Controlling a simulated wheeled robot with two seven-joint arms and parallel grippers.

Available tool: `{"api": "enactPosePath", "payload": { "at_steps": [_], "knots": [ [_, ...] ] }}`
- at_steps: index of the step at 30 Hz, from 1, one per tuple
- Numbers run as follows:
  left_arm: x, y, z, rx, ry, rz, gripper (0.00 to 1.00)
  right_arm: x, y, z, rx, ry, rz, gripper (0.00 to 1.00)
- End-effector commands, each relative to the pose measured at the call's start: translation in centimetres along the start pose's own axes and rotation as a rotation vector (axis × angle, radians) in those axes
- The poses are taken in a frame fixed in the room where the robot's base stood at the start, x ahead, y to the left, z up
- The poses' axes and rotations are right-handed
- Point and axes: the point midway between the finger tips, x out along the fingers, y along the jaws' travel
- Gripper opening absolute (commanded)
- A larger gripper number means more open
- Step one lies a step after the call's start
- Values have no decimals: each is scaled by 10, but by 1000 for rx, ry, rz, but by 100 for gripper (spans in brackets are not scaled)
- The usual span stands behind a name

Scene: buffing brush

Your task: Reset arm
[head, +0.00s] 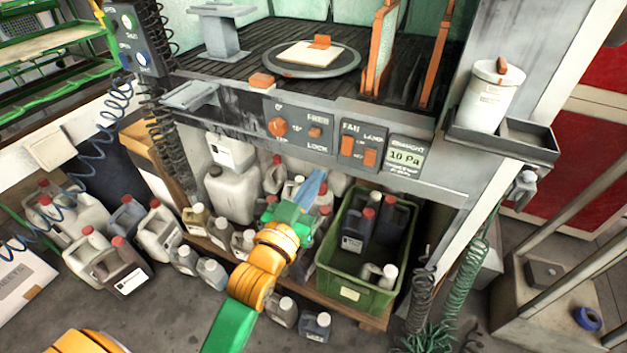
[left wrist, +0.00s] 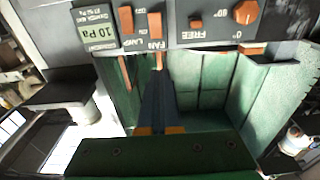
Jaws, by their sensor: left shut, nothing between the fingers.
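My left gripper (head: 314,182) is shut and empty. Its blue fingers point up toward the front of the grey control panel (head: 385,130), below the turntable. In the left wrist view the shut fingers (left wrist: 157,76) reach toward the fan switch; touching or apart cannot be told. The green and orange left arm comes up from the bottom of the head view. My right gripper is in neither view. An orange block (head: 319,42) sits on a pale square plate (head: 307,54) on the round grey turntable (head: 311,63) inside the booth.
Many jugs stand on the floor and shelf under the booth. A green crate (head: 354,285) with bottles is right of my left arm. A white canister (head: 489,95) stands on a side tray at right. Coiled hoses hang at both sides.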

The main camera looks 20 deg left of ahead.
Motion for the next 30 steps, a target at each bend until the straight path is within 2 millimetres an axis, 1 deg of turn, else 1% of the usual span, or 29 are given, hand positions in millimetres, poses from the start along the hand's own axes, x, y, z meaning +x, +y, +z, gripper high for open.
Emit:
{"api": "enactPosePath", "payload": {
  "at_steps": [14, 16, 17, 19, 20, 21, 23, 24, 26, 27, 29, 30],
  "knots": [
    [-2, 0, 0, 0, -1, 0, 0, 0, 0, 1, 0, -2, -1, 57],
    [0, 1, 10, 1, -32, 4, 0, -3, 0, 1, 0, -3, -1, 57],
    [1, 2, 21, 2, -66, 8, 0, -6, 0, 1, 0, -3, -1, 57],
    [0, 8, 68, 8, -198, 23, 0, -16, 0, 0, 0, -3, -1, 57],
    [-4, 10, 95, 11, -274, 32, 0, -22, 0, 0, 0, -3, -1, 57],
    [-15, 14, 134, 18, -385, 45, 0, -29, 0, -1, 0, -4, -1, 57],
    [-42, 17, 192, 31, -553, 63, 0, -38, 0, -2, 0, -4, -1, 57],
    [-66, 19, 228, 40, -664, 75, 0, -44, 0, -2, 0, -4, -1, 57],
    [-110, 19, 276, 54, -827, 90, 0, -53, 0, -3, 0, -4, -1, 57],
    [-144, 18, 303, 65, -934, 100, 0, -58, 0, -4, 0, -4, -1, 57],
    [-198, 14, 335, 81, -1085, 112, 0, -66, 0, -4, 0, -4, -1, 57],
    [-234, 10, 350, 91, -1178, 118, 0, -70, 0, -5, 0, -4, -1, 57]
  ]
}}
